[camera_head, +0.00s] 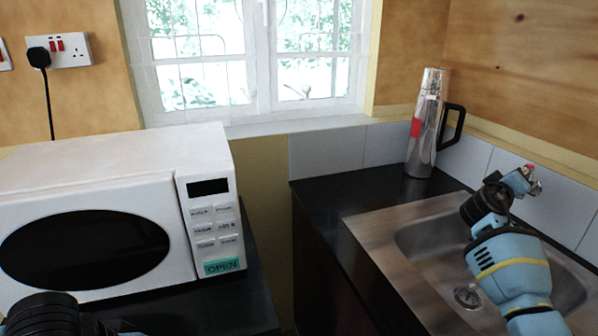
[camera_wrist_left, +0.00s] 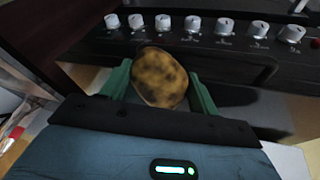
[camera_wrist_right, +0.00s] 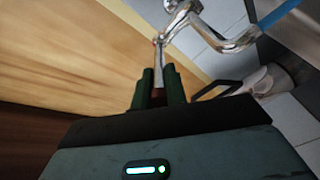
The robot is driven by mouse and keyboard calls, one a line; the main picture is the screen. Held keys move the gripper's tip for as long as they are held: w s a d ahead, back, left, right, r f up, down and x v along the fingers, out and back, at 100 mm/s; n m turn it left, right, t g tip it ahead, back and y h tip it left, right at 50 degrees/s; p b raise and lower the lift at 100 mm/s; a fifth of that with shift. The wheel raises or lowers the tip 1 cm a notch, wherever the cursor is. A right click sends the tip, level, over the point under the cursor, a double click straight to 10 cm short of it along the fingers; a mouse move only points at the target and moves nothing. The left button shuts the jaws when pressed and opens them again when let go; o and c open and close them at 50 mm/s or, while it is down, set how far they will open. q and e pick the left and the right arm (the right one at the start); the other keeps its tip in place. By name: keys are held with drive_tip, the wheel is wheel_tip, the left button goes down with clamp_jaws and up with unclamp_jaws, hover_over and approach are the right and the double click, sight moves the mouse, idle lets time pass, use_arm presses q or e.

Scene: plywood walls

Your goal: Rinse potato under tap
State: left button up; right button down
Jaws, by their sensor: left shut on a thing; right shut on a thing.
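The brown, dark-spotted potato (camera_wrist_left: 160,76) is held between the green fingers of my left gripper (camera_wrist_left: 158,84). In the left wrist view they are in front of a black panel with several silver knobs. The left gripper's jaws and the potato are not visible in the head view. My right gripper (camera_wrist_right: 158,84) is shut on the slim handle of the chrome tap (camera_wrist_right: 208,38). In the head view the tap (camera_head: 533,184) is on the tiled wall above the steel sink (camera_head: 372,232). A blue streak (camera_wrist_right: 277,14) runs from the spout's end; I cannot tell if it is water.
A steel flask (camera_head: 424,130) with a black handle stands on the dark counter (camera_head: 338,189) behind the sink. A white microwave (camera_head: 110,165) fills the left. A gap lies between the two counters. The visible part of the basin holds only its drain (camera_head: 467,296).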

use_arm(q)
drive_tip(key=shift+w, duration=0.1)
use_arm(e)
drive_tip(key=c, duration=1.4)
unclamp_jaws()
